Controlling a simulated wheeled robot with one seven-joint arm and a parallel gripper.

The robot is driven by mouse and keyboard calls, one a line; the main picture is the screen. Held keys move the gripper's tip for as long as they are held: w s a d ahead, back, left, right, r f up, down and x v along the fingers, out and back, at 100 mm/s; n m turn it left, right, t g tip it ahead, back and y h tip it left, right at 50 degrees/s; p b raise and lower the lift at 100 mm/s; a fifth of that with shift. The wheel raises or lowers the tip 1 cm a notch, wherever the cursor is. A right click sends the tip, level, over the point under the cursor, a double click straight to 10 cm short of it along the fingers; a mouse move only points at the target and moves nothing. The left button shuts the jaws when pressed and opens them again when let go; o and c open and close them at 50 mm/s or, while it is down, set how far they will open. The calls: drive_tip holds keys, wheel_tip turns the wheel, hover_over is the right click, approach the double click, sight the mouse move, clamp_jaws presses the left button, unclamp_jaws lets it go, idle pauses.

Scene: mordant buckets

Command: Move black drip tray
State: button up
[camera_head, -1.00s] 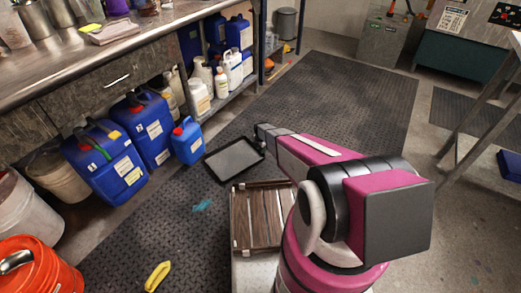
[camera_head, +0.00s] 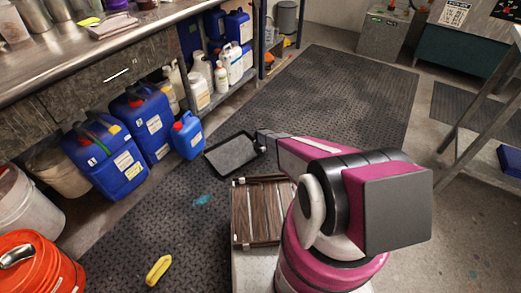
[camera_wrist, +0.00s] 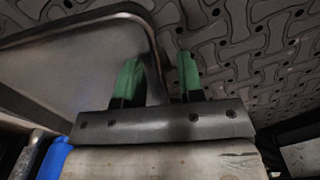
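The black drip tray (camera_head: 214,165) lies flat on the dark floor mat, beside the small blue jug. It is a shallow rectangle with a raised rim and a grey inside. My gripper (camera_head: 261,148) is at the tray's right edge in the head view. In the wrist view, the tray (camera_wrist: 75,75) fills the upper left. The green fingers of my gripper (camera_wrist: 158,75) stand apart, one over the tray's inside and one outside it. The rim runs between them, with a gap towards the right finger. The fingertips' depth along the rim is hard to tell.
Blue jugs (camera_head: 187,136) stand left of the tray under the metal bench (camera_head: 75,58). A slatted wooden crate (camera_head: 256,210) is in front of the tray. A yellow object (camera_head: 158,270) and an orange bucket (camera_head: 40,265) are nearer. The mat behind the tray (camera_head: 330,95) is clear.

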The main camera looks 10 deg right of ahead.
drive_tip(key=shift+f, duration=0.6)
clamp_jaws()
idle(1.1)
